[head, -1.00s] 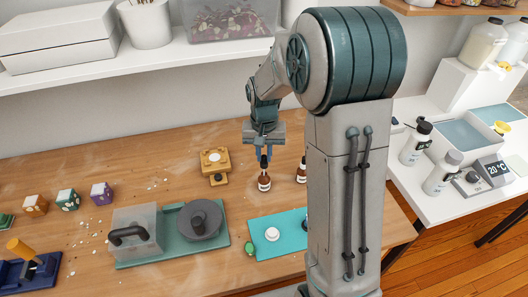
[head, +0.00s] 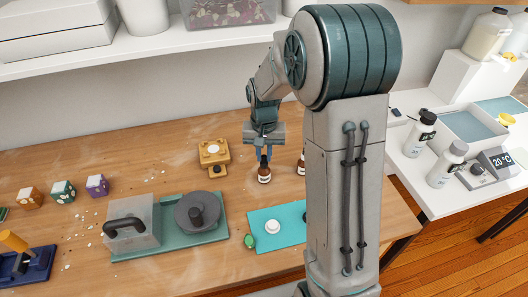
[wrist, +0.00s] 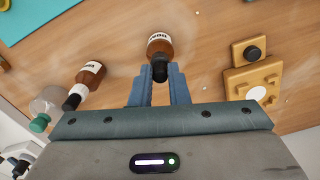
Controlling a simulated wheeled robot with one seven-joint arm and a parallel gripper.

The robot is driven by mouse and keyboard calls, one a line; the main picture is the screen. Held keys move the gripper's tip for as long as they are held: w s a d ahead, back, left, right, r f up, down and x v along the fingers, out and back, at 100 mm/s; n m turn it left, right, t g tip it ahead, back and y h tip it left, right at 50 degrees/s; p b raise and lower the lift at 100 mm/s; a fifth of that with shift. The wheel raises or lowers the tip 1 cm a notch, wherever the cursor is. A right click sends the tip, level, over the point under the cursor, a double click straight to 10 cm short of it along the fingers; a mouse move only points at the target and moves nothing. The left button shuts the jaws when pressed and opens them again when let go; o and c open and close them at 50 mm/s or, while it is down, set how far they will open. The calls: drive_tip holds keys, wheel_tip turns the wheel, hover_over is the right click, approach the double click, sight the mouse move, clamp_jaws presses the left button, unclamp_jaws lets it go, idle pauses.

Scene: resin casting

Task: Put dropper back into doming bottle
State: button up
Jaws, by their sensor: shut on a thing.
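The doming bottle is a small brown bottle with a white label (head: 264,176), standing on the wooden table; it also shows in the wrist view (wrist: 159,45). The dropper's black bulb (wrist: 159,70) sits at the bottle's mouth. My gripper (head: 264,156) is above the bottle, its blue fingers shut on the black dropper bulb between them, also clear in the wrist view (wrist: 157,88). The glass part of the dropper is hidden, and I cannot tell whether it is fully seated.
A second brown bottle (wrist: 90,75) with a black top and a clear bottle with a green cap (wrist: 45,108) stand nearby. A yellow block fixture (head: 213,154) stands left of the doming bottle. A turquoise mat (head: 288,236) lies in front.

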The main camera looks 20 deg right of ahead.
drive_tip(key=o, duration=0.7)
drive_tip(key=shift+r, duration=0.1)
wheel_tip(320, 180, up, 14)
drive_tip(key=s+f+n+t, duration=0.2)
drive_tip(key=s+n+t, duration=0.1)
drive_tip(key=s, duration=1.7)
drive_tip(key=shift+s+f, duration=0.3)
